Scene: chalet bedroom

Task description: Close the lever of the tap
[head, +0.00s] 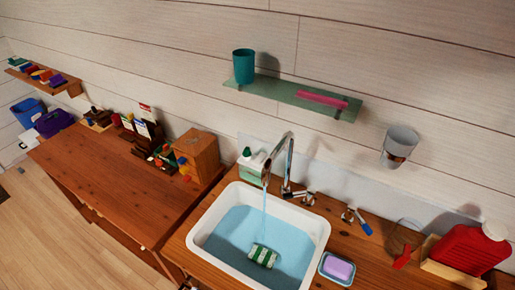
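A chrome tap (289,152) with a tall curved spout stands at the back rim of a white sink (320,228). A stream of water (264,200) runs from the spout into the basin, which holds bluish water (232,230). A short metal lever-like part (308,198) sits just right of the tap's base. A second small metal fitting (350,214) with a blue end (366,229) lies further right; I cannot tell whether it belongs to the tap. Neither of my grippers shows in the head view.
A green-and-white sponge (263,255) is in the basin. A soap dish (337,268), a clear glass (404,236) and a red canister (470,250) stand to the right. A soap bottle (250,165) stands behind the sink. A shelf (280,93) hangs above; a wooden desk (110,185) is left.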

